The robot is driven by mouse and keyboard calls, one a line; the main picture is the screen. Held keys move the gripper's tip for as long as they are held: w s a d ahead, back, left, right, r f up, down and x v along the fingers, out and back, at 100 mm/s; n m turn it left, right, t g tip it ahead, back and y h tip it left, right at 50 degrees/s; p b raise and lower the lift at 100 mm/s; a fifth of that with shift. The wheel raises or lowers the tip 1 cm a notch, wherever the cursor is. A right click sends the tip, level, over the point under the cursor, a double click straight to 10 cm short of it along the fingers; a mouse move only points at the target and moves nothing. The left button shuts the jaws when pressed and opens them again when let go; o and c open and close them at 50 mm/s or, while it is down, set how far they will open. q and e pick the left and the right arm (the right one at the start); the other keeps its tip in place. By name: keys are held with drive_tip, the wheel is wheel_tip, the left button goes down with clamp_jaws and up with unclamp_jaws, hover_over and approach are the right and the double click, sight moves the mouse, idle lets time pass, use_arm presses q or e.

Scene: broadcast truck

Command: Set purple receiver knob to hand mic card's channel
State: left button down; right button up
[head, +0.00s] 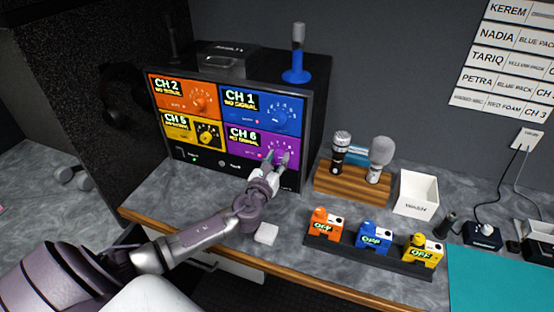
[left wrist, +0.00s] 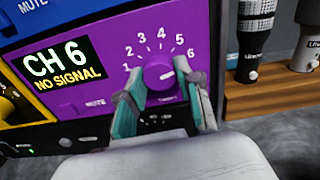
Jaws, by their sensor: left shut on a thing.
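The purple receiver panel (head: 249,138) is the lower right one of the receiver's four panels. Its display reads CH 6 NO SIGNAL (left wrist: 58,70). My left gripper (head: 279,158) is shut on the purple knob (left wrist: 160,73), one finger on each side. The knob's pale mark points right, roughly towards the 6 on the dial. Two hand mics, one with a silver mesh head (head: 341,142) and one with grey foam (head: 382,152), stand in a wooden rack. Wall cards (head: 505,60) show names, packs and channels, some cut off by the frame edge. My right gripper is out of view.
A white bin (head: 416,193) stands right of the wooden rack (head: 352,187). Orange, blue and yellow packs reading OFF sit on a black tray (head: 395,267) near the front edge. A small white block (head: 266,234) lies below my left wrist.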

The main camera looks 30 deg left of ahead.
use_arm(q)
drive_tip(key=n+b, duration=0.2)
drive_tip(key=n, duration=0.1)
drive_tip(key=shift+f+n, duration=0.1)
drive_tip(key=shift+n, duration=0.3)
drive_tip(key=n+b, duration=0.1)
drive_tip(key=n, duration=0.3)
drive_tip(key=shift+n, duration=0.3)
drive_tip(key=n+b, duration=0.1)
drive_tip(key=n, duration=0.3)
drive_tip(key=shift+n, duration=0.3)
drive_tip(key=shift+r+n, duration=0.2)
drive_tip(key=shift+n, duration=2.2)
drive_tip(key=c, duration=0.8)
unclamp_jaws()
drive_tip(key=shift+o, duration=0.2)
